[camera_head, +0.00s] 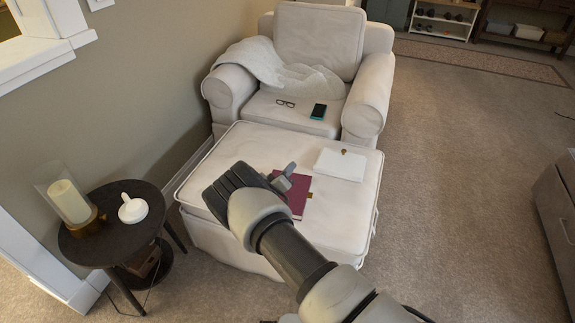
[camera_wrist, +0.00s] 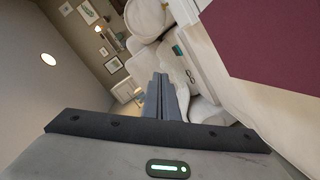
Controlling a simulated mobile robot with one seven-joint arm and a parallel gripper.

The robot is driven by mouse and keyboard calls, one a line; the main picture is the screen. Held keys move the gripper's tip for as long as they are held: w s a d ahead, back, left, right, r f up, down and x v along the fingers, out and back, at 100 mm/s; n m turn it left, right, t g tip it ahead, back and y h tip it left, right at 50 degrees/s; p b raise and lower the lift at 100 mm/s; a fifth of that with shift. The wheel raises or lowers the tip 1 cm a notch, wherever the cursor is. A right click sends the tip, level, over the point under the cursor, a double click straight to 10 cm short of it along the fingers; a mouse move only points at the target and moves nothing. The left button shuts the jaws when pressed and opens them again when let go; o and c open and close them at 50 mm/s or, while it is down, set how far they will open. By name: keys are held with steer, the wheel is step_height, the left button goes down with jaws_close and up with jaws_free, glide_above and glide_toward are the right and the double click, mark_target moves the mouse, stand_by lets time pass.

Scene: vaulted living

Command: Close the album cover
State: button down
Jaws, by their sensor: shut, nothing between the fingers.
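The maroon album (camera_head: 298,194) lies on the cream ottoman (camera_head: 220,170), partly hidden behind my gripper. A small tan tab shows at its right edge. In the wrist view a large flat maroon surface (camera_wrist: 270,40) fills the upper right, close to the fingers. I cannot tell from these views how far the cover is open. My gripper (camera_head: 289,172) is over the album's upper left part, with its fingers pointing toward the armchair. The fingers (camera_wrist: 162,88) are together and empty in the wrist view. I cannot tell whether they touch the album.
A white folded cloth or book (camera_head: 341,165) with a small gold item lies right of the album. Behind stands an armchair (camera_head: 318,40) with glasses (camera_head: 285,103) and a phone (camera_head: 318,111). A dark side table (camera_head: 125,240) with a candle stands left.

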steer(key=shift+m+y, duration=0.4)
steer(key=shift+m, duration=0.5)
steer(key=d+f, duration=0.2)
steer(key=f, duration=0.1)
steer(key=s+d+f+b, duration=0.1)
steer(key=d+f, duration=0.2)
steer(key=f, duration=0.1)
steer(key=d+f, duration=0.2)
steer(key=f, duration=0.2)
steer(key=shift+s+d+f+b, duration=0.2)
steer(key=shift+s+d+b, duration=0.1)
steer(key=shift+d+b, duration=0.05)
steer(key=shift+s+d+f+m+y, duration=0.15)
steer(key=shift+f+m, duration=0.15)
steer(key=shift+f, duration=0.3)
steer(key=shift+w+d+f+m+y, duration=0.15)
steer(key=shift+f+m, duration=0.15)
steer(key=shift+f, duration=0.3)
steer(key=shift+s+f, duration=0.1)
steer(key=shift+s, duration=0.05)
